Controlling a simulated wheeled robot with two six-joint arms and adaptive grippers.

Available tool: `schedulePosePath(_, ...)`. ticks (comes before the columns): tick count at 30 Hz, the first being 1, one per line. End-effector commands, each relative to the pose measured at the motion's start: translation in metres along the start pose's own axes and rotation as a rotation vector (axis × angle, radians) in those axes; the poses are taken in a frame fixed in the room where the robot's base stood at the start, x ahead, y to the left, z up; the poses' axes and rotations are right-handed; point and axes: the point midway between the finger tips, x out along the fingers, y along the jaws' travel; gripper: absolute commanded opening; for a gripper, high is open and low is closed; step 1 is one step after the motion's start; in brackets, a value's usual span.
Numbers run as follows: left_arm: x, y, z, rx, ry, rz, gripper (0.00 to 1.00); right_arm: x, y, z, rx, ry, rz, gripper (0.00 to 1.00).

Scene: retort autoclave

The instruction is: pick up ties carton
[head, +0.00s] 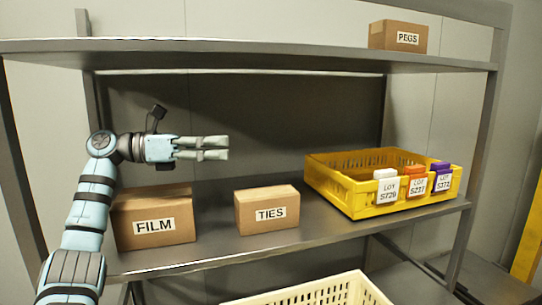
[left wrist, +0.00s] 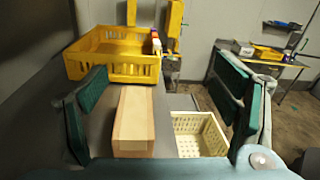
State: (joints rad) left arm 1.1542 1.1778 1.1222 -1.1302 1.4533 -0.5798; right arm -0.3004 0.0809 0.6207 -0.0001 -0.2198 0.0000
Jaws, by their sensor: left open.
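The ties carton (head: 267,212) is a small brown cardboard box with a white TIES label, standing on the middle shelf between the FILM carton and the yellow crate. In the left wrist view the ties carton (left wrist: 134,118) shows its top, ahead of my left gripper and between its fingers as pictured. My left gripper (head: 215,148) is in the air above the shelf, up and to the left of the ties carton, apart from it and empty. In the left wrist view its fingers (left wrist: 165,98) are spread wide. My right gripper is not in view.
The FILM carton (head: 152,222) stands left of the ties carton, below my left arm. A yellow crate (head: 335,187) with several lot-labelled items stands to the right. A PEGS carton (head: 398,37) is on the upper shelf (head: 240,55). A cream basket (head: 315,291) is below the shelf's front edge.

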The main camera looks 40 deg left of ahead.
Motion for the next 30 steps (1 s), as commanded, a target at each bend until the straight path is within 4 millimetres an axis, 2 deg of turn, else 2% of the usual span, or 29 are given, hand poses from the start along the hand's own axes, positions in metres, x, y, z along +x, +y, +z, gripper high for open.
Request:
schedulePosePath(1,-0.013,0.013,-0.010,0.032,0.123,0.056,0.82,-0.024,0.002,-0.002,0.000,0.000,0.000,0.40)
schedulePosePath(4,-0.036,0.030,-0.048,0.085,0.319,0.114,0.82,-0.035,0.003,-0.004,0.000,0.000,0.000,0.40)
schedulePosePath(6,-0.035,0.034,-0.065,0.097,0.372,0.122,0.82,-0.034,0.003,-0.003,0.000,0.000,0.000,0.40)
schedulePosePath(10,-0.004,0.039,-0.082,0.099,0.374,0.119,0.82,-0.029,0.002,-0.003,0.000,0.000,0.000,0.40)
schedulePosePath(15,0.033,0.044,-0.094,0.098,0.370,0.120,0.82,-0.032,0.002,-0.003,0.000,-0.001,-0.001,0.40)
schedulePosePath(20,0.052,0.045,-0.102,0.098,0.369,0.119,0.82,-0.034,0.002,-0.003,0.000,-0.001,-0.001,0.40)
schedulePosePath(25,0.082,0.048,-0.114,0.097,0.366,0.119,0.82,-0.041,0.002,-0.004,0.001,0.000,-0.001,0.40)
schedulePosePath(30,0.089,0.049,-0.119,0.099,0.367,0.121,0.82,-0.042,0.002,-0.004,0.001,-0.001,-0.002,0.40)
